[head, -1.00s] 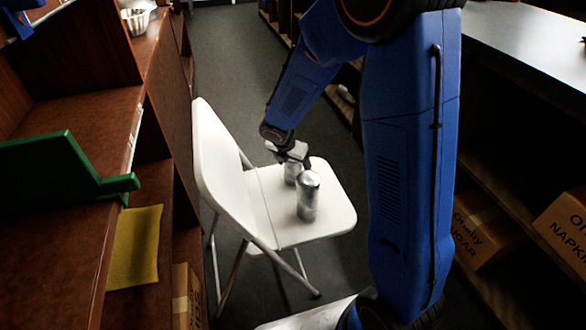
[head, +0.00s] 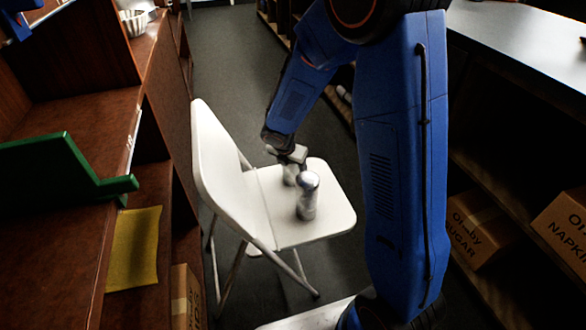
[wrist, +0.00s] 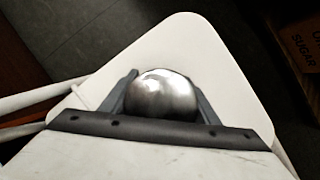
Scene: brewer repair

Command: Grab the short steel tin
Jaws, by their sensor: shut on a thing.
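In the wrist view, the shiny round top of the short tin (wrist: 162,95) sits between the two fingers of my gripper (wrist: 165,100). The fingers are shut on its sides. The tin's lower part is hidden in the wrist view, and I cannot tell if it touches the seat.
The chair's backrest (head: 212,160) rises left of the tins. A brown shelf unit (head: 75,240) with a green object (head: 60,170) stands at the left. Boxes (head: 475,228) sit on shelves at the right. The front right of the seat is clear.

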